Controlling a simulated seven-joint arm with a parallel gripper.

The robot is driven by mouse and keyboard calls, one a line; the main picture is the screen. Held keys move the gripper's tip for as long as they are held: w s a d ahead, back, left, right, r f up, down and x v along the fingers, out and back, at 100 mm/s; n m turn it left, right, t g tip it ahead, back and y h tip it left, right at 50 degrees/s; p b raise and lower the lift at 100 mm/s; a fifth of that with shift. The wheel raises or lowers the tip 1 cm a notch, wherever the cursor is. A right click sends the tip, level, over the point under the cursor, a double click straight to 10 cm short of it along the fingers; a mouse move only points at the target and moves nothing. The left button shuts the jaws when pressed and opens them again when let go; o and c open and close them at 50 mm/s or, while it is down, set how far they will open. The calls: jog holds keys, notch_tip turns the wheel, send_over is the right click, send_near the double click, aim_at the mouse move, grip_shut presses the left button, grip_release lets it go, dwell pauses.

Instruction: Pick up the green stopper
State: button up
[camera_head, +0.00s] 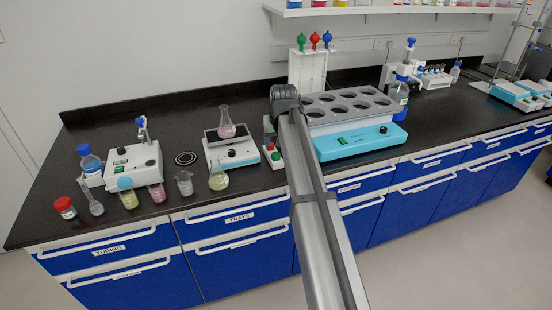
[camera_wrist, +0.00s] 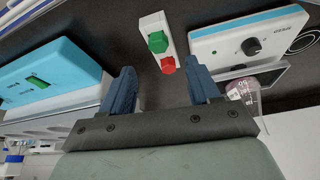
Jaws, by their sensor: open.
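The green stopper (camera_wrist: 157,42) sits in a small white holder (camera_wrist: 153,22) beside a red stopper (camera_wrist: 168,65). In the head view the green stopper (camera_head: 276,156) is small, on the holder at the front of the bench, right of the stirrer. My gripper (camera_wrist: 161,74) is open and empty. In the wrist view its blue fingers point toward the holder, with the red stopper between their tips in the picture and the green one just beyond. The stoppers look apart from the fingers. In the head view my arm hides the fingers.
The white stirrer (camera_head: 233,151) carries a flask with pink liquid (camera_head: 226,122). The blue-and-white heating bath (camera_head: 345,143) stands close on the holder's other side. A white rack (camera_head: 307,72) with coloured bulbs stands behind. Several beakers and flasks line the bench's front left.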

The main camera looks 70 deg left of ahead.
aim_at(276, 153)
jog(key=x, duration=0.3)
jog(key=shift+a+f, duration=0.15)
jog(key=shift+f, duration=0.05)
jog(key=shift+w+a+x, duration=0.1)
jog(key=shift+x, duration=1.25)
jog(key=shift+w+a+x, duration=0.15)
jog(key=shift+x, duration=1.15)
jog(key=shift+r, duration=0.15)
jog(key=shift+c, duration=0.2)
jog(key=c, duration=1.1)
